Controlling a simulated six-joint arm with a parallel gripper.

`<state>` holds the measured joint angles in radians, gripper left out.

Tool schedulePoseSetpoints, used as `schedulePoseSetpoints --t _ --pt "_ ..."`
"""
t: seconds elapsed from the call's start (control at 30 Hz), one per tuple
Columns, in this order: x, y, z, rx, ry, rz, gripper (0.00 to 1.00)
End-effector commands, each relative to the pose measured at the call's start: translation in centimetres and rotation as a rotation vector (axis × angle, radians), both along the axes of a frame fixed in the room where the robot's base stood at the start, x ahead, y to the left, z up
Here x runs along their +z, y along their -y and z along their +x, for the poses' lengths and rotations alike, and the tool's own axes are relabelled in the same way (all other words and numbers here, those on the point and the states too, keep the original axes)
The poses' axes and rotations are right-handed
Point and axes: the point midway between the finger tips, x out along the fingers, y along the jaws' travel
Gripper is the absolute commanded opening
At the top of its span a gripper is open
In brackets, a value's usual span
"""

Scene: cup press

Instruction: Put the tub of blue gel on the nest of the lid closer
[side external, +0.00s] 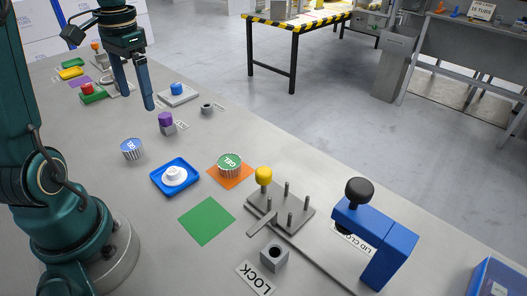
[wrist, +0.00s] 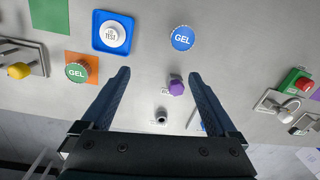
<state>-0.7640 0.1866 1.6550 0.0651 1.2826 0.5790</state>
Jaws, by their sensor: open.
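The tub of blue gel (side external: 131,149) stands upright on the grey bench, left of the blue tray; its blue GEL lid shows in the wrist view (wrist: 182,38). The lid closer (side external: 388,250) is a blue frame with a black knob, at the right. A grey plate with upright pins (side external: 280,211), seemingly its nest, sits beside it with no tub on it. My gripper (side external: 135,97) is open and empty, raised over the bench beyond the blue gel tub. In the wrist view its fingers (wrist: 160,73) are wide apart, with the tub ahead of them.
A green-lidded gel tub (side external: 229,163) stands on an orange mat. A yellow knob (side external: 264,174) rises at the pin plate. A purple knob (side external: 166,119) is near my gripper. A green mat (side external: 207,221) is bare.

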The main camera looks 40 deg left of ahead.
Motion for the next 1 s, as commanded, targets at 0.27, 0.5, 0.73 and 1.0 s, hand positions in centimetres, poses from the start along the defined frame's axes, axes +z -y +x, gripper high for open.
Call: schedulePoseSetpoints --t 0.27,0.5,0.73,1.0 --pt "2.3 11.6 -0.3 -0.107 0.247 0.074 0.94" --pt "1.7 18.1 -3.4 -0.165 0.443 0.027 0.94" --pt "0.9 20.1 -4.8 -0.180 0.516 -0.017 0.97" --pt "0.8 20.2 -4.9 -0.177 0.516 -0.019 0.97"
